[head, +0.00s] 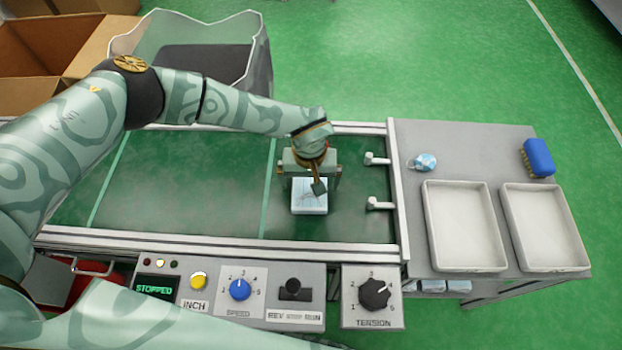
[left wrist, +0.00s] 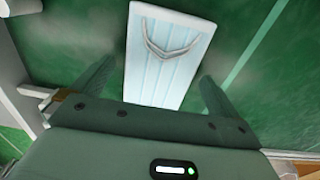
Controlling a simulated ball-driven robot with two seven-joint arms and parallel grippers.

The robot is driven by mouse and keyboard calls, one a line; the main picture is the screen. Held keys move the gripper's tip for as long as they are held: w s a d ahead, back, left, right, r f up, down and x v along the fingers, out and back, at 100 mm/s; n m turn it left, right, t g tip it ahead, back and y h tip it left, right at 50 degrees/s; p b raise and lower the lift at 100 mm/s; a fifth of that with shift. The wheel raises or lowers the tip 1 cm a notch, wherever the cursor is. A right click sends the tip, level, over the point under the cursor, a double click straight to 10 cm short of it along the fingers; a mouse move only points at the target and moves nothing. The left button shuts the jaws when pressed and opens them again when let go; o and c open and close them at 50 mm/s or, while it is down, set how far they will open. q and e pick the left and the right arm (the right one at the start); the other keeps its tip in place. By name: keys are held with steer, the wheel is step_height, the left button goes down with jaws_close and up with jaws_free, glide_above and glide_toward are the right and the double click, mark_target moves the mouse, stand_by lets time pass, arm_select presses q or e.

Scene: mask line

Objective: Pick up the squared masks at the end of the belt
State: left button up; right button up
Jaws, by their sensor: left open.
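A pale blue squared mask (head: 309,198) lies flat on the green belt (head: 180,190) near its right end. In the left wrist view the mask (left wrist: 165,60) shows its pleats and grey ear loops, lying between the two fingers. My left gripper (head: 310,180) is above the mask and open, with one finger on each side of it; its open fingers also show in the left wrist view (left wrist: 155,88). I cannot tell whether the fingers touch the belt. My right gripper is not in view.
The control panel (head: 225,290) reads STOPPED. Two white trays (head: 467,268) (head: 546,262), a blue-white crumpled item (head: 424,162) and a blue brush (head: 538,157) are on the grey table (head: 480,150). A grey bin (head: 250,50) and cardboard box (head: 40,60) stand behind.

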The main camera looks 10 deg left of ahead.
arm_select(q)
steer(key=shift+f, duration=0.5)
steer(key=shift+r, duration=0.2)
steer(key=c, duration=1)
